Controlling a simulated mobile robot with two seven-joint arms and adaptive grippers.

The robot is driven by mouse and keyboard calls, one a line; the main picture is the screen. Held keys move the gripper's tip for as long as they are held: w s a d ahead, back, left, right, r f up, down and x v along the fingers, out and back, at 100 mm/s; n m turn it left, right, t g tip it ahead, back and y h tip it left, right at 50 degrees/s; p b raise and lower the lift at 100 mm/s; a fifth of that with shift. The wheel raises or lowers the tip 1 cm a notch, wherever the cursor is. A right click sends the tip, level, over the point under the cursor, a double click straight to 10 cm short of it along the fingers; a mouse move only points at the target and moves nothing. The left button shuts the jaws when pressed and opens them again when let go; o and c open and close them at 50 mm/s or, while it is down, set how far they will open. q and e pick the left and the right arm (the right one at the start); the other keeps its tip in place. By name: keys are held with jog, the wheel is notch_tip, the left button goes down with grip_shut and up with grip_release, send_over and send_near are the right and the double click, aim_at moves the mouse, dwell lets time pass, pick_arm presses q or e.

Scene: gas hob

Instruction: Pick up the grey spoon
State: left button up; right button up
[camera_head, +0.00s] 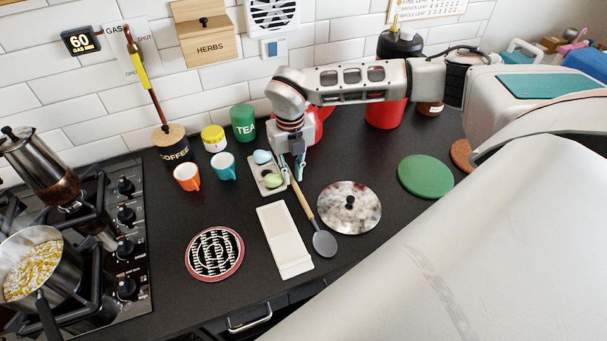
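The grey spoon (324,243) lies on the dark counter, with a grey head toward the front and a light wooden handle (302,201) pointing back. My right gripper (293,172) points down at the back end of the handle. Its two fingers look apart, with the handle's end showing at or between the fingertips. I cannot tell whether they touch the handle. My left gripper is not in view.
A white spoon rest (285,241) lies left of the spoon and a round speckled lid (349,207) lies right of it, both close. A small tray with egg-shaped items (256,186) is beside the gripper. The hob (120,265) with a pot (62,272) is left.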

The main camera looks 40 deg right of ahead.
jog(key=shift+s+f, duration=0.15)
jog(key=shift+f, duration=0.35)
jog(key=shift+f, duration=0.1)
grip_shut()
notch_tip(320, 180, up, 20)
dwell(0.3)
jog(key=shift+w, duration=0.2)
dwell(0.8)
